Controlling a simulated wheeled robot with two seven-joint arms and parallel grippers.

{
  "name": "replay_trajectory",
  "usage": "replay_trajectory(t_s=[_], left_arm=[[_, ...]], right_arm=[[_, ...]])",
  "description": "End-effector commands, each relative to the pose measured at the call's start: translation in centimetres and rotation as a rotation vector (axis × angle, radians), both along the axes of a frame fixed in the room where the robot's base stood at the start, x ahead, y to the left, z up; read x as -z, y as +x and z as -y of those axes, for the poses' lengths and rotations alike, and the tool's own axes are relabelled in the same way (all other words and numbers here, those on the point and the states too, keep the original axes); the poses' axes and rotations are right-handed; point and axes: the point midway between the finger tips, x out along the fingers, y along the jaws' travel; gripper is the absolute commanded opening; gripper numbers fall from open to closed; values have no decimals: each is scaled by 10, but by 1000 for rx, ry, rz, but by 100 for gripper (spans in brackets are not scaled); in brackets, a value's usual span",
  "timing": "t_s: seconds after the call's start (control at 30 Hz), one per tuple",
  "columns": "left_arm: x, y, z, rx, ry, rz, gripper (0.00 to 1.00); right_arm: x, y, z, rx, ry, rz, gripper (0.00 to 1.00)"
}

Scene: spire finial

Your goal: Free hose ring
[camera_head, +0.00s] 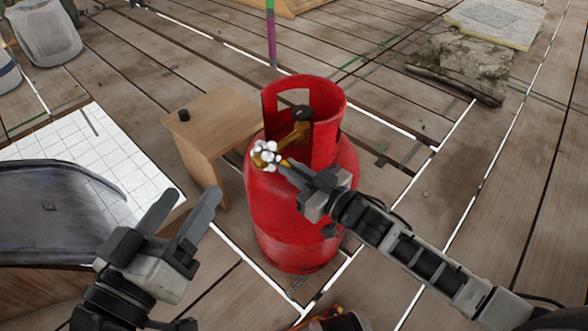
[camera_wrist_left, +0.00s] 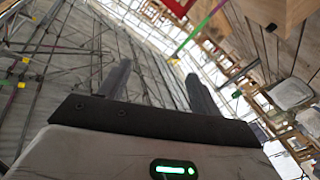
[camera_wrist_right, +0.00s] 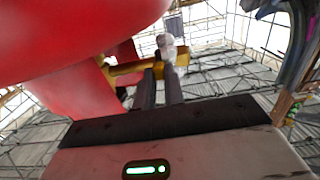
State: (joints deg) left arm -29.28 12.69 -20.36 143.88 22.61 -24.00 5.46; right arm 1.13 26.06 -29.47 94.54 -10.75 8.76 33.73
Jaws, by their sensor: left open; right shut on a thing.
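A red gas cylinder (camera_head: 300,225) stands upright in the middle of the head view. A brass valve (camera_head: 296,137) sits inside its collar, with a black knob (camera_head: 302,113) on top. White, rounded lumps (camera_head: 265,154) cluster at the valve's outlet; they also show beyond my fingertips in the right wrist view (camera_wrist_right: 167,44). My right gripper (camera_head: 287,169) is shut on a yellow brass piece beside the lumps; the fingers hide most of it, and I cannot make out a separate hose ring. My left gripper (camera_head: 188,203) is open and empty, left of the cylinder.
A small wooden stool (camera_head: 222,118) stands left of the cylinder, with a small black cylindrical piece (camera_head: 183,115) on it. A white gridded panel (camera_head: 125,160) lies at the left. A stone block (camera_head: 465,62) and slab are at the back right. The plank floor at right is mostly clear.

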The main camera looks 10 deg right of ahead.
Motion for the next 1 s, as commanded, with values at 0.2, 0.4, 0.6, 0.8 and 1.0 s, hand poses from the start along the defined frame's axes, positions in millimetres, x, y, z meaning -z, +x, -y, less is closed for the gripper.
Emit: replay_trajectory(t_s=[0.2,0.4,0.6,0.8,1.0], left_arm=[[9,-9,2,6,-21,-116,64],[12,-8,-5,-18,139,-131,64],[22,-12,-19,-37,370,-184,64],[54,-14,-32,-22,467,-410,64],[25,-23,-46,-62,489,-427,64]], right_arm=[[-5,0,0,-1,-13,-19,0],[-16,0,0,-1,-52,-77,0],[-28,0,0,-1,-115,-171,0],[-35,2,-1,-1,-186,-275,0],[-41,5,-2,0,-250,-373,0]])
